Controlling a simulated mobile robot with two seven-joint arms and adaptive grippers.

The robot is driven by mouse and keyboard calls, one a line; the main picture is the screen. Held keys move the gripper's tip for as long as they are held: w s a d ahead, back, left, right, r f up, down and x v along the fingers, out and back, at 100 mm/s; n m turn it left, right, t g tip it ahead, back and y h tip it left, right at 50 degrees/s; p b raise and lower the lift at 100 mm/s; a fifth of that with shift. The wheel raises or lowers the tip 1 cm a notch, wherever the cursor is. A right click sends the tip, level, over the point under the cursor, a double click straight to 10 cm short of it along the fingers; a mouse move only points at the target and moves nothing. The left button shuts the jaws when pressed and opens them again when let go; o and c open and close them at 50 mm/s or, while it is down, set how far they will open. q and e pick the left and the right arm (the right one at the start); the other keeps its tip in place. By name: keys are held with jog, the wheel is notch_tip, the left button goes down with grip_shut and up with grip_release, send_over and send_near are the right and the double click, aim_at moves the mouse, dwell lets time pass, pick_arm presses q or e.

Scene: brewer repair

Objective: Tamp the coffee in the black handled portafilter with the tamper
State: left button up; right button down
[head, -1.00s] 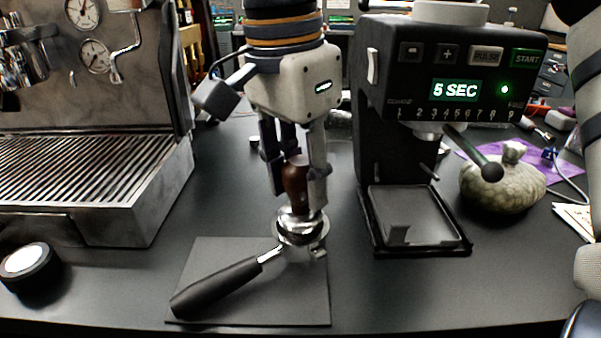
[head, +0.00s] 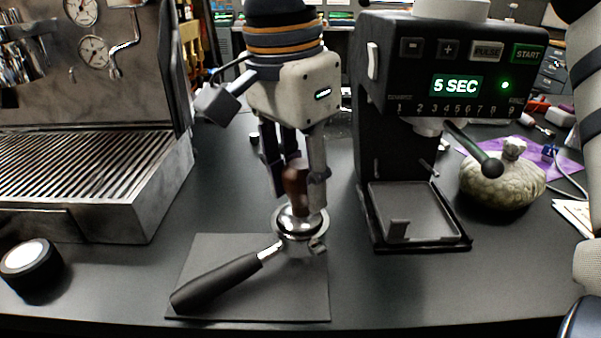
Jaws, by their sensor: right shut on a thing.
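The portafilter (head: 222,280) lies on a dark square mat (head: 290,298), its black handle toward the lower left and its metal basket at the upper right. The tamper (head: 297,188) stands upright on the basket, with a brown wooden handle and a metal base. My right gripper (head: 297,190) comes from above and is shut on the tamper's handle. The tamper's base is at the basket's mouth; how deep it sits, and the coffee inside, cannot be seen. My left gripper is not in view.
An espresso machine (head: 95,150) with a drip grate stands at left. A black grinder (head: 450,75) showing "5 SEC" stands right of the mat. A round black object with a white top (head: 28,268) is at lower left. A lumpy greenish bag (head: 500,185) lies at right.

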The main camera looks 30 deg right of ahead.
jog(key=shift+f, duration=0.95)
dwell(1.0)
jog(key=shift+r, duration=0.1)
jog(key=shift+r, duration=4.05)
